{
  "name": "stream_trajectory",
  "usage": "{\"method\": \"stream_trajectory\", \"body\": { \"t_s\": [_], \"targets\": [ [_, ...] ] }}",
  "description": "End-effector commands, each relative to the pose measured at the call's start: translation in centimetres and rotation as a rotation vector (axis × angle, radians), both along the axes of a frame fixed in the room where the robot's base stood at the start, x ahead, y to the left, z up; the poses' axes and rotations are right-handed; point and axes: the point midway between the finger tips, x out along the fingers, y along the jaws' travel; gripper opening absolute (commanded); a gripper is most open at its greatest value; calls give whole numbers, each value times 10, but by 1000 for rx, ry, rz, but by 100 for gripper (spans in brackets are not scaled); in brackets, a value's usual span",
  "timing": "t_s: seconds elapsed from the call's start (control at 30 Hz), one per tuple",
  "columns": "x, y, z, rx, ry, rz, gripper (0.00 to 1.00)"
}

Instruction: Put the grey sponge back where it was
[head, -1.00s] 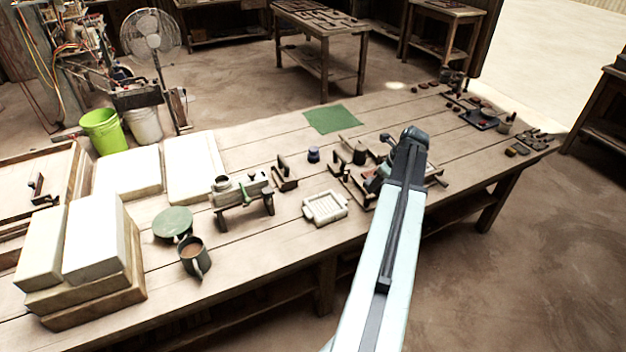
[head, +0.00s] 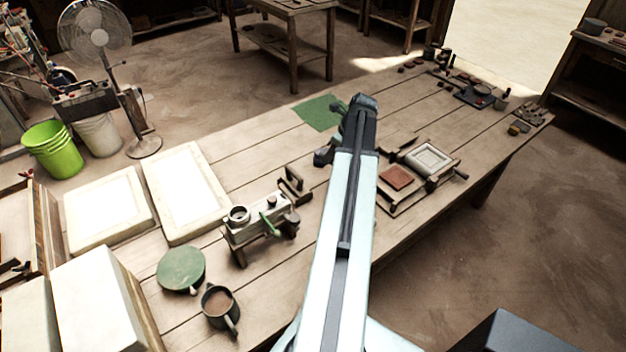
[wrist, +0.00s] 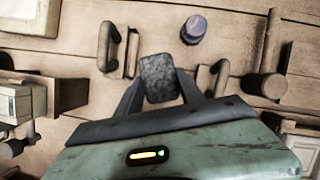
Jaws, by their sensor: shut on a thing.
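In the wrist view, my gripper (wrist: 158,88) is shut on the grey sponge (wrist: 158,72), a speckled dark grey block held between the two fingers. Plank tabletop lies beyond the sponge; I cannot tell how high it is held. I cannot tell from the frames which spot the sponge came from.
A purple-blue jar (wrist: 193,29) stands just beyond the sponge. Dark-handled wooden tools (wrist: 108,46) flank it. In the head view, a press (head: 265,222) stands left of my arm, a red tile (head: 397,178) right. A green cloth (head: 314,112) lies at the far edge.

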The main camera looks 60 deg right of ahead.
Motion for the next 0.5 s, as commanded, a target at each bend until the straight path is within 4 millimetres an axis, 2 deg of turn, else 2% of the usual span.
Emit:
{"method": "stream_trajectory", "body": {
  "t_s": [0.3,0.37,0.5],
  "targets": [
    [0,0,-3,0,0,0,12],
    [0,-1,-11,0,0,5,12],
    [3,-3,-42,-1,0,28,12]
  ]
}}
